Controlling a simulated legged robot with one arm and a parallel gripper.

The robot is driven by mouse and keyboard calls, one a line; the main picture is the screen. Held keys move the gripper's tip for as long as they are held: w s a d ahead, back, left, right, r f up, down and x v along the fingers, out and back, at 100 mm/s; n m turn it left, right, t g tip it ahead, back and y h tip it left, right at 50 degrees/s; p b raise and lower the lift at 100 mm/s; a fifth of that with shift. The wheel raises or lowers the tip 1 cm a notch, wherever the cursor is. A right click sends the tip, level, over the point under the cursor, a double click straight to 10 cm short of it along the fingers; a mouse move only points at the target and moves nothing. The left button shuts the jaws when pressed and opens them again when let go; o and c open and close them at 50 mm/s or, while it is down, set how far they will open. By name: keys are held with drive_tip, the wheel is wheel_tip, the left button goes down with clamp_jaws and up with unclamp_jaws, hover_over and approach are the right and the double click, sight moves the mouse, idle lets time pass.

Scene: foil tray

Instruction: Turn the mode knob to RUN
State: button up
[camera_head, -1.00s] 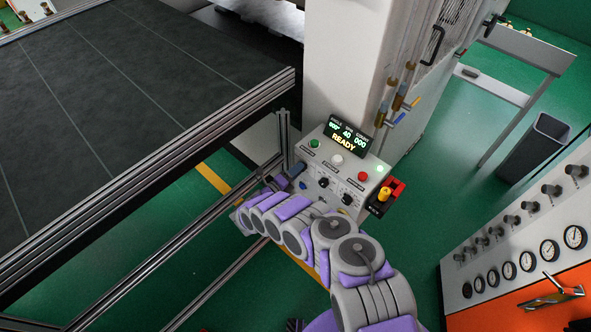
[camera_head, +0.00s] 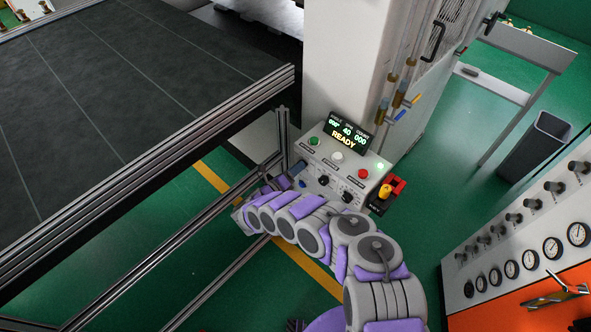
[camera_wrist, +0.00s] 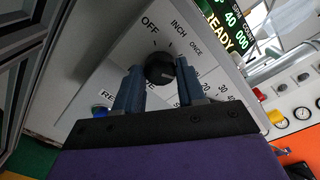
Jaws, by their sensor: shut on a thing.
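In the wrist view the black mode knob (camera_wrist: 160,68) sits on the pale panel (camera_wrist: 125,55) between the two blue fingers of my gripper (camera_wrist: 157,84), which is shut on it. The marks OFF, INCH and ONCE show around the knob's far side. I cannot read a RUN mark, and the knob's pointer direction is unclear. In the head view my arm comes over the front of the control box (camera_head: 352,160) from below. My fingers and their grip on the knob cannot be made out clearly there. The box's display (camera_head: 347,133) reads READY.
Green, white and red (camera_head: 363,173) buttons sit on the box top, with a red and yellow switch (camera_head: 385,192) at its right. A dark conveyor bed (camera_head: 130,75) with a metal rail lies left. An orange and white gauge panel (camera_head: 530,240) stands at right.

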drive_tip(key=shift+s+f, duration=0.2)
drive_tip(key=shift+f, duration=0.2)
drive_tip(key=o, duration=0.9)
drive_tip(key=shift+w, duration=0.1)
drive_tip(key=shift+o, duration=0.8)
drive_tip(key=shift+w+r, duration=0.1)
drive_tip(key=shift+r, duration=0.1)
drive_tip(key=b+v, duration=0.2)
drive_tip(key=v, duration=1.5)
drive_tip(key=shift+a, duration=0.2)
